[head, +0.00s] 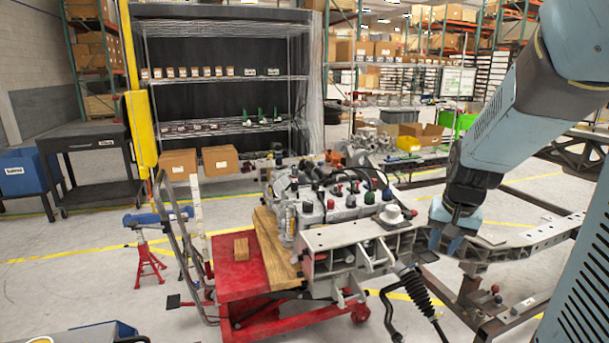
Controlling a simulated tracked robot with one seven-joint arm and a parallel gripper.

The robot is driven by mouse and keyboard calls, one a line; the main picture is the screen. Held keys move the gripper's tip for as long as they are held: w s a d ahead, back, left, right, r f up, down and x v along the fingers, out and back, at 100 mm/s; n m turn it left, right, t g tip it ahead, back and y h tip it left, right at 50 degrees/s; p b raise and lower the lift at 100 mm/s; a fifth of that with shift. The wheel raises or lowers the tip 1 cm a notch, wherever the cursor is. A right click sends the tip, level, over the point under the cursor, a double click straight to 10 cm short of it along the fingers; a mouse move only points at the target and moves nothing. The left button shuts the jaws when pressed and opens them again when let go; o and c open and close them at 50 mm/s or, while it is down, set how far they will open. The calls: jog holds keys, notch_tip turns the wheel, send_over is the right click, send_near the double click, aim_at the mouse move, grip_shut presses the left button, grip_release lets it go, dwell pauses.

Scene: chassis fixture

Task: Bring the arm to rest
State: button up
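My arm comes in from the upper right and slopes down to the left. Its dark wrist is above the right end of the chassis fixture. My gripper (446,238) points down beside the grey metal chassis part (335,238). It is small here and partly merged with the parts behind it, so I cannot tell whether its fingers are open or shut, touching anything or holding anything. The chassis part sits with an engine-like block (335,208) on a red cart (235,278).
A long metal rail (535,238) on a brown frame runs right of my gripper. A black coil-over strut (418,290) hangs in front. A wooden block (241,249) lies on the cart. A red stand (146,262) is at the left. Open floor (80,275) lies left of the cart.

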jog(key=s+a+r+n+t, duration=0.1)
jog(key=s+a+r+n, duration=0.1)
jog(key=s+r, duration=0.3)
jog(key=s+a+r+n+t, duration=0.1)
jog(key=s+a+r+n, duration=0.1)
jog(key=s+a+r, duration=0.3)
jog(key=s+r, duration=0.1)
jog(key=s, duration=0.3)
jog(key=shift+s+n, duration=0.3)
jog(key=shift+s, duration=0.1)
jog(key=shift+r, duration=0.1)
